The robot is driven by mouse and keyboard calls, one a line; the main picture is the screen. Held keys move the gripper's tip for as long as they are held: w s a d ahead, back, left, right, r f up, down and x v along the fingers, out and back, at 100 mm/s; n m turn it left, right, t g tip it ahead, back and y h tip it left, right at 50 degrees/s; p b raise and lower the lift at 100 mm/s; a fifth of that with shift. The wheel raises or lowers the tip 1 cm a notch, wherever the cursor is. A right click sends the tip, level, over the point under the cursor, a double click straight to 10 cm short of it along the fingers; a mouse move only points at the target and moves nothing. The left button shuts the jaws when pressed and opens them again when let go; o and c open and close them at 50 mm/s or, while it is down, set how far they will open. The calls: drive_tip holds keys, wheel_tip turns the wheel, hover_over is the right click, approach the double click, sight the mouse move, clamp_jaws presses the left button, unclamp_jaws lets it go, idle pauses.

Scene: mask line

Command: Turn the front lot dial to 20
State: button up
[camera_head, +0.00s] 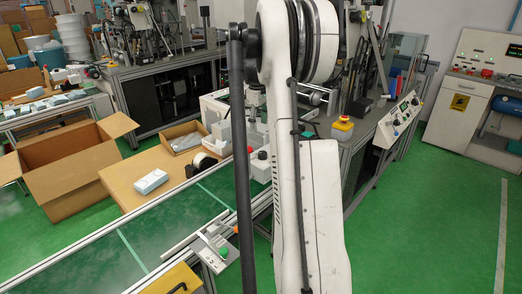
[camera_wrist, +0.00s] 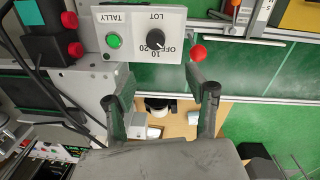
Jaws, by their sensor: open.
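In the wrist view a white control box (camera_wrist: 135,20) shows upside down at the top, marked LOT and TALLY. The black lot dial (camera_wrist: 156,43) sits on its face beside the printed OFF, 10 and 20. The mark its pointer is at is too small to tell. A green button (camera_wrist: 113,41) is beside the dial. My gripper (camera_wrist: 160,86) is open and empty, its two fingers apart, just below the box in the picture and not touching the dial. In the head view my arm fills the middle, and I cannot make out the gripper there.
A red ball knob (camera_wrist: 198,53) is close to the box and the right finger. Red buttons (camera_wrist: 74,49) on a black housing are at the left. In the head view a cardboard box (camera_head: 65,172) and a white carton (camera_head: 151,181) are left of my arm.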

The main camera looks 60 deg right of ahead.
sight(262, 152)
drive_tip(key=f, duration=0.4)
drive_tip(key=d+f, duration=0.1)
drive_tip(key=f, duration=0.9)
drive_tip(key=shift+s+d+f, duration=0.15)
drive_tip(key=shift+d, duration=0.15)
drive_tip(key=c, duration=1.1)
